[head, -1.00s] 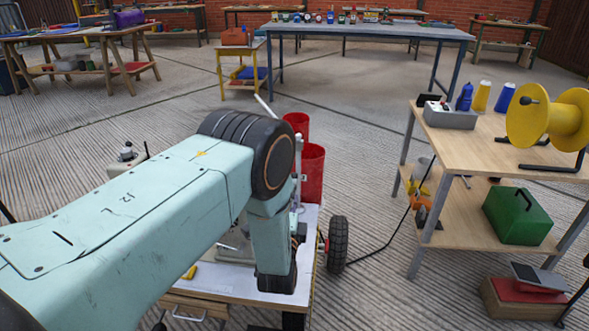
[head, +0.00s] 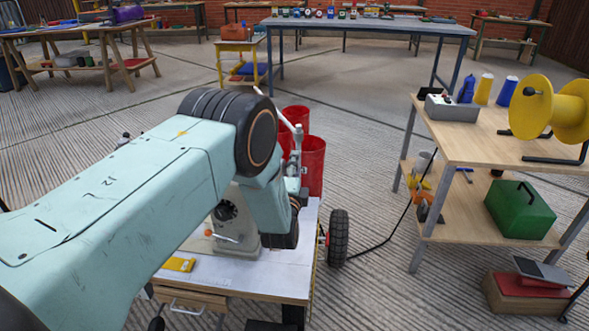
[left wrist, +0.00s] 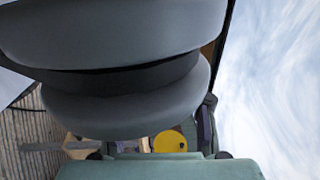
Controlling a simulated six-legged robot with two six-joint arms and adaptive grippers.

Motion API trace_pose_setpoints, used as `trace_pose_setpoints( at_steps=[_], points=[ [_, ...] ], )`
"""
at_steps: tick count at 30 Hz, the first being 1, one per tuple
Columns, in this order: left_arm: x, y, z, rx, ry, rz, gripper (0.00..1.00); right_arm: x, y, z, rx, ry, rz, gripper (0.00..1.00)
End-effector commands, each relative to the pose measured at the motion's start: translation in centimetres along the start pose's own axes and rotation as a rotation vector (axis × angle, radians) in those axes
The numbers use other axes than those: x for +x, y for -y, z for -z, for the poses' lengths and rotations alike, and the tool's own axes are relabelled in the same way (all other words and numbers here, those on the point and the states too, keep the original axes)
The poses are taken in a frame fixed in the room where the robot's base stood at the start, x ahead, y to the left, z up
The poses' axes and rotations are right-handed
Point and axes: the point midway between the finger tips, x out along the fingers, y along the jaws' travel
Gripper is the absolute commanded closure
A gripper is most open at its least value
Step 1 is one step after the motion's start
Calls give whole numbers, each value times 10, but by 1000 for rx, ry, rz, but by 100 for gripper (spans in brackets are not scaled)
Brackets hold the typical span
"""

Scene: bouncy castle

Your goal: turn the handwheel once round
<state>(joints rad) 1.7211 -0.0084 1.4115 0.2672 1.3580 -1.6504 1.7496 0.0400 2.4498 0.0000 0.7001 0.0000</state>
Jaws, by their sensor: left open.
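A grey cast machine (head: 240,228) stands on a white-topped wheeled cart (head: 222,280). A dark round hub and a small lever with an orange knob (head: 208,233) show on its near side. I cannot clearly make out the handwheel; my left arm covers much of the machine. My left arm reaches across from the left and bends down over the cart. My left gripper (head: 287,233) is open at its lower end, beside the machine's right side, mostly hidden; I cannot tell whether it touches anything. Large rounded grey shapes (left wrist: 130,60) fill much of the left wrist view. My right gripper is not in view.
A yellow tool (head: 179,264) lies on the cart's front. Red cylinders (head: 312,165) and a pale slanted bar (head: 279,113) show behind my arm. A wooden bench (head: 470,140) with a yellow reel (head: 550,108) stands right. The floor between cart and bench is clear except for a black cable.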

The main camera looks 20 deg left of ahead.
Motion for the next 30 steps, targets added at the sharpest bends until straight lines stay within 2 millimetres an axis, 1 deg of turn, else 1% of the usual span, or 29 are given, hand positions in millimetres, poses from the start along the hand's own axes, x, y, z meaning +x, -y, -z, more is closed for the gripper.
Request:
trace_pose_setpoints(
  at_steps=[2, 3, 15, 18, 26, 30],
  points=[
    [0, 0, 0, 0, 0, 1, 58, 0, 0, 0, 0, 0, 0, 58],
    [0, 0, 0, 0, 0, 1, 59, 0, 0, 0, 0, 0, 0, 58],
    [0, 0, 0, 0, 0, 1, 93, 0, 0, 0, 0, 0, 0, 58],
    [0, 0, 0, 0, 0, 1, 100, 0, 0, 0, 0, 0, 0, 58],
    [-1, -1, 0, 0, 0, 12, 100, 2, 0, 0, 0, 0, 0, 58],
    [-2, -2, 0, 0, 0, 86, 100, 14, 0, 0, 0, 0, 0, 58]
  ],
)
